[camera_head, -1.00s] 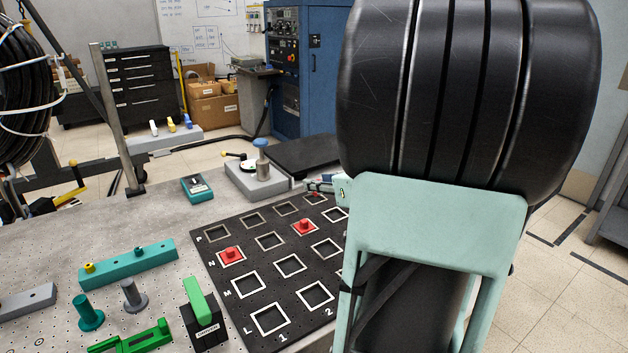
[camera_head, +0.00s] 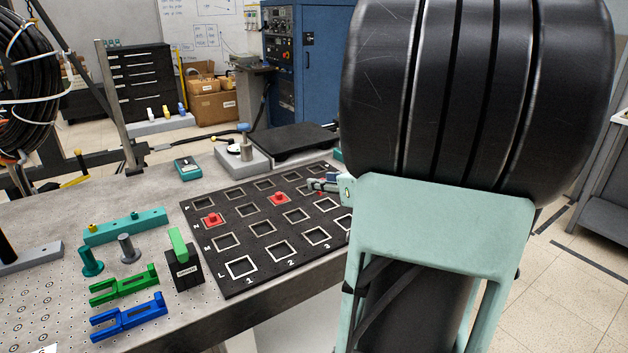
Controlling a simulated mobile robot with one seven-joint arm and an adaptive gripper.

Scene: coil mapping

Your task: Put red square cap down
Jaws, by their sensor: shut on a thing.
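My gripper (camera_head: 318,185) shows small at the right part of the black board (camera_head: 188,219), beside my large dark arm link. It is shut; a bit of red (camera_head: 321,180) shows at its fingers, which I take to be the red square cap, mostly hidden. I cannot tell if that cap touches the board. The board has white-framed squares marked with letters and numbers. My arm hides its right end.
Left of the board stand a black block with a green top (camera_head: 185,262), a green fixture (camera_head: 124,285), a blue fixture (camera_head: 129,317) and a teal bar (camera_head: 124,227). A grey block with a post (camera_head: 243,160) and a dark plate (camera_head: 291,141) lie behind the board.

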